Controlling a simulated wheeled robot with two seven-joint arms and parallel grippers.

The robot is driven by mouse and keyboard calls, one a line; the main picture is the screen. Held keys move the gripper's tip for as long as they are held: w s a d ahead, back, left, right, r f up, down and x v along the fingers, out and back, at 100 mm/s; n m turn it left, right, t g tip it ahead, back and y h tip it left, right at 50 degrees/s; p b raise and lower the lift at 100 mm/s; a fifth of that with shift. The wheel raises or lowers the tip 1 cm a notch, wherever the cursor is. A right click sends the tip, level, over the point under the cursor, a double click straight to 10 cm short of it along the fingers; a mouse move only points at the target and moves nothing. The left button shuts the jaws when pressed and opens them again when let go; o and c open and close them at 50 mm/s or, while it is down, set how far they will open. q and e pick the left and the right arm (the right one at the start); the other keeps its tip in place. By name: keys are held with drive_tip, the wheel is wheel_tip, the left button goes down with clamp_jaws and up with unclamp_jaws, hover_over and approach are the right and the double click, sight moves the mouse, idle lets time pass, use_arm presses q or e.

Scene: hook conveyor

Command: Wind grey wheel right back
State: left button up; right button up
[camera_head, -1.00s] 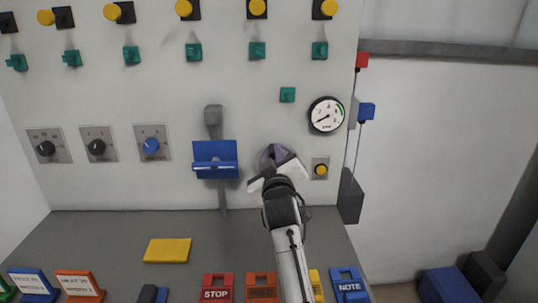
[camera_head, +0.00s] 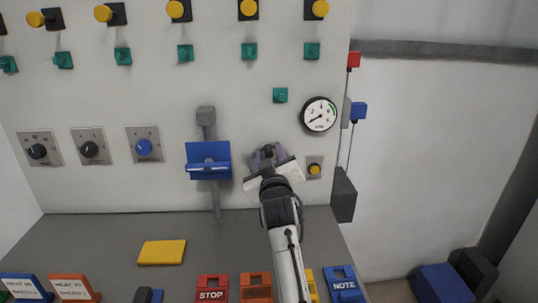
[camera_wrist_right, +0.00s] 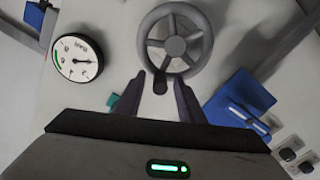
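The grey wheel (camera_wrist_right: 178,18) is a spoked handwheel on the pale panel, at the top middle of the right wrist view. A dark grip (camera_wrist_right: 160,83) shows at its near rim. My right gripper (camera_wrist_right: 160,86) has its two dark fingers apart, one on either side of this grip. I cannot tell whether they touch it. In the head view my right gripper (camera_head: 268,154) is up against the panel, left of and below the gauge. It hides most of the wheel there. My left gripper is not in view.
A round gauge (camera_head: 319,115) is above right of my right gripper, and a yellow button (camera_head: 314,169) is close on its right. A blue lever plate (camera_head: 208,174) is on its left. Below, the grey bench holds a yellow block (camera_head: 162,252) and several signs.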

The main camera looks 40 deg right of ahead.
drive_tip(key=shift+r, duration=0.1)
wheel_tip(320, 180, up, 10)
drive_tip(key=shift+f, duration=0.1)
idle(0.5)
